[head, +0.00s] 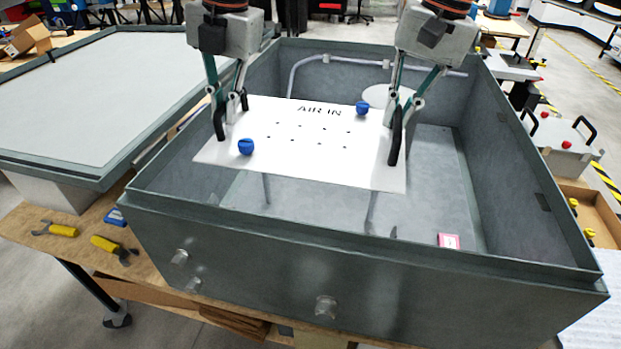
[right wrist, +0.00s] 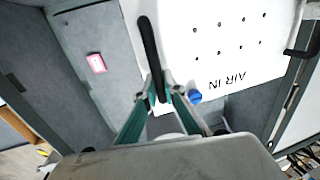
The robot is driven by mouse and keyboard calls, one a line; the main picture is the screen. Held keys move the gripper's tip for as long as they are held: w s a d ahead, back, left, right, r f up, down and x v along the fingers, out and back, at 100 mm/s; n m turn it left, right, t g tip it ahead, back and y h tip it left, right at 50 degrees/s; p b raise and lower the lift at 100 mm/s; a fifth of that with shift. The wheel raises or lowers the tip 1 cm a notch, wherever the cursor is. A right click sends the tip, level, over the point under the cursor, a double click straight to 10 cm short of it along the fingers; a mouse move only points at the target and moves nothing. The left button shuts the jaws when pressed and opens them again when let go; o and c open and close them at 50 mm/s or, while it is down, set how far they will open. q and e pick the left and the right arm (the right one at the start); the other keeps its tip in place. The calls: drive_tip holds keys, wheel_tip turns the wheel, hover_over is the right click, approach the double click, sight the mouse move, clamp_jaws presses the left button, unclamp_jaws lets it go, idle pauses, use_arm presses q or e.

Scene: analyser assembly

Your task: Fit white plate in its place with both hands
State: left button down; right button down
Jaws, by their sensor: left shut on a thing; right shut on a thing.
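The white plate (head: 300,165) is marked "AIR IN" and has several small holes, two blue knobs and a black handle at each side. It is held roughly level over the open grey box (head: 365,265), near the rim and toward the left. My left gripper (head: 232,112) is shut on the plate's left handle. My right gripper (head: 398,118) is shut on the right handle (head: 395,140). In the right wrist view the plate (right wrist: 215,40) hangs beyond my right gripper (right wrist: 163,95), whose fingers close on the black handle. What lies directly under the plate is mostly hidden.
A pink-and-white item (head: 449,241) lies on the box floor at the right. A large grey lid (head: 110,85) rests on the left. Yellow-handled tools (head: 108,245) lie on the wooden bench. Another plate with black handles (head: 560,135) stands at the right.

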use_arm(q)
drive_tip(key=shift+s+r, duration=0.1)
drive_tip(key=shift+s, duration=0.05)
use_arm(e)
drive_tip(key=shift+s+r, duration=0.15)
drive_tip(key=shift+f, duration=0.2)
